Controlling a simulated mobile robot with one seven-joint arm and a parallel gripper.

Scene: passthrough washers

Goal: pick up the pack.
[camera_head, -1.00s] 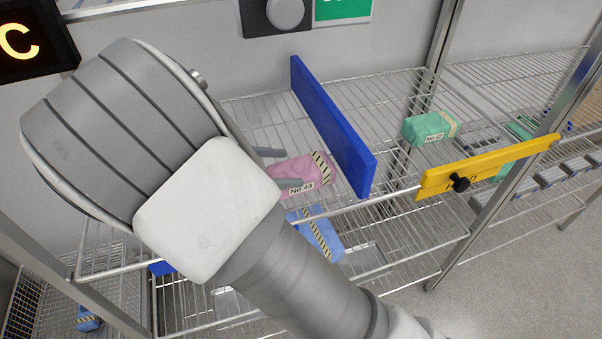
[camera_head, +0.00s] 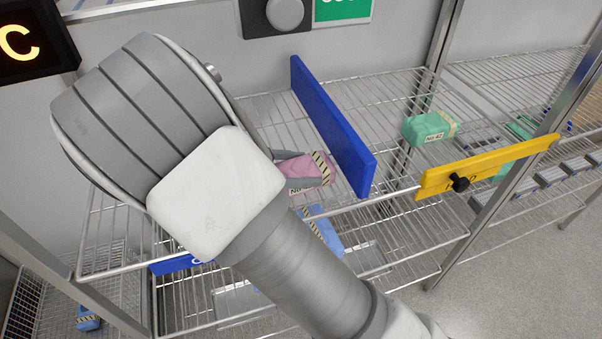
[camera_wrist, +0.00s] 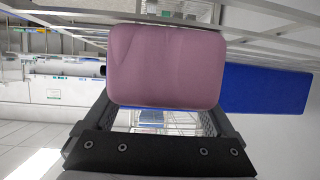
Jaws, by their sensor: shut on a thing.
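The pink pack (camera_head: 304,168) has a striped black-and-cream end band and a "No 43" label, partly hidden by a finger. It is at the upper wire shelf, left of the blue divider; I cannot tell whether it still touches the wires. My gripper (camera_head: 290,168) is shut on it, one finger along each side. In the wrist view the pack's plain pink end (camera_wrist: 165,66) fills the space between the fingers of my gripper (camera_wrist: 160,108). My arm hides the left part of the shelf in the head view.
The blue divider (camera_head: 335,130) stands close to the right of the pack. A green pack (camera_head: 430,128) lies beyond it, behind a yellow bar (camera_head: 490,165). A blue pack (camera_head: 325,232) is on the lower shelf. A shelf front rail (camera_head: 385,198) runs nearby.

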